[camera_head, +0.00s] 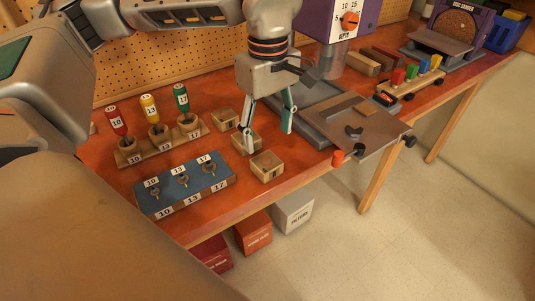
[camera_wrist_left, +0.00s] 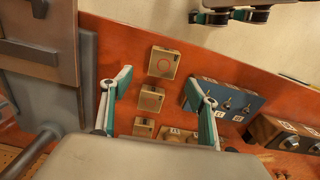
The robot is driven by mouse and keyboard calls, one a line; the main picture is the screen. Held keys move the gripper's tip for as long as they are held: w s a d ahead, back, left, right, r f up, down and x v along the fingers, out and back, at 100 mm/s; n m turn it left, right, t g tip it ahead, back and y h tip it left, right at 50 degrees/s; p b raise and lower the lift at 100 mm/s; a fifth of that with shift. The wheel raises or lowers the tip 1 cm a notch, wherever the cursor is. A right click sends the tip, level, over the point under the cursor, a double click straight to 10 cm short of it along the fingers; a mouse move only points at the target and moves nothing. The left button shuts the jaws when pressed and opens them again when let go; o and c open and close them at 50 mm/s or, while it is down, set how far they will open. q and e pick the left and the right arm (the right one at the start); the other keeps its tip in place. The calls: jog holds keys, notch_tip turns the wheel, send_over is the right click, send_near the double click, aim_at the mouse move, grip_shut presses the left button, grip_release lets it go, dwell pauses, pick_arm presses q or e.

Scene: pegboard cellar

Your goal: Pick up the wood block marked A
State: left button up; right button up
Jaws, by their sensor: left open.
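Three small wood blocks stand in a row on the orange bench: a near block (camera_head: 267,166), a middle block (camera_head: 240,143) and a far block (camera_head: 224,119). In the left wrist view the near block (camera_wrist_left: 164,62), middle block (camera_wrist_left: 151,98) and far block (camera_wrist_left: 143,127) also show. The near and middle blocks have round marks on top; no letter is readable, so I cannot tell which is A. My left gripper (camera_head: 268,140) is open, pointing down above the row, and partly hides the middle block. Its fingers (camera_wrist_left: 157,77) hold nothing.
A grey machine base with a brown plate (camera_head: 375,140) is close on the right. A toy train (camera_head: 408,85) stands farther right. The bench's front edge is near.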

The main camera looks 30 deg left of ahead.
aim_at(265, 160)
pick_arm(q)
notch_tip(265, 160, down, 2)
jog(key=shift+s+f, duration=0.15)
jog(key=shift+f, duration=0.05)
jog(key=f, duration=0.5)
jog(key=shift+s+a+f, duration=0.1)
jog(key=shift+s+a, duration=0.05)
jog(key=shift+a, duration=0.1)
jog(key=c, duration=1.2)
